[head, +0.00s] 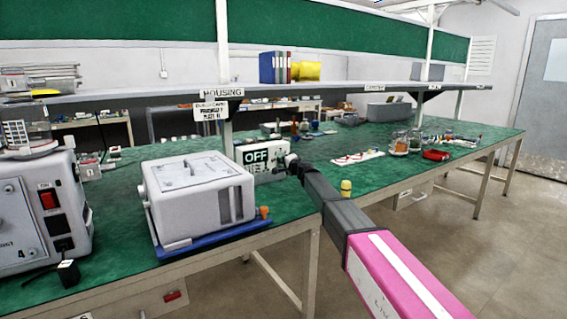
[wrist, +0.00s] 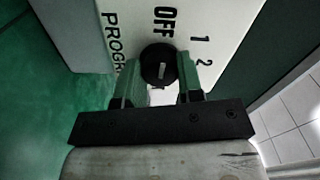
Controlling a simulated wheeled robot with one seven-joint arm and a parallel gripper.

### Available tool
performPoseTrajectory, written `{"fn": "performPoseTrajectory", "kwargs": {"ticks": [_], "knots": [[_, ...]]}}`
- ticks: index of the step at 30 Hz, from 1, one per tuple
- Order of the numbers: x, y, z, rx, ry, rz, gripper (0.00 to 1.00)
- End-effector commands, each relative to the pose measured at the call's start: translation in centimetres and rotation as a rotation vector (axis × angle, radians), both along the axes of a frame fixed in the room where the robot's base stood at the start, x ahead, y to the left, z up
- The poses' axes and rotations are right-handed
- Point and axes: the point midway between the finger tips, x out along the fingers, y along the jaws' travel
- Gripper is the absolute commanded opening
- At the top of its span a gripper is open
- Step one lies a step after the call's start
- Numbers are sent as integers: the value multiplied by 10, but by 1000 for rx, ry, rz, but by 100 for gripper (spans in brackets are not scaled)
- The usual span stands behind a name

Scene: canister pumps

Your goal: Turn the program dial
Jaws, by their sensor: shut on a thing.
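The program dial (wrist: 157,66) is a round black knob with a pale pointer mark, on a white panel (wrist: 112,30) in the wrist view. The panel reads OFF, 1, 2 and part of PROGRAM, turned sideways in that view. My gripper (wrist: 160,78) has one finger on each side of the dial and is shut on it. The dial itself is hidden there by my gripper and arm.
A white boxy housing (head: 200,190) on a blue base stands left of the panel, close to my arm. A grey unit with a red switch (head: 40,205) is at far left. A yellow item (head: 346,187) sits right of my arm. A shelf (head: 300,90) runs above the bench.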

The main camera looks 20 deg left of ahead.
Motion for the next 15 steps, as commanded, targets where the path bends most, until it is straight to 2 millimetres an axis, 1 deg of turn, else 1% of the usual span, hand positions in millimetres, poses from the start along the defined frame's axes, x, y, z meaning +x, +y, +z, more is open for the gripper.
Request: {"fn": "performPoseTrajectory", "kwargs": {"ticks": [5, 15], "knots": [[0, 0, 0, 70, 82, 1, 11], [0, 0, 0, 256, 301, 1, 11]]}}
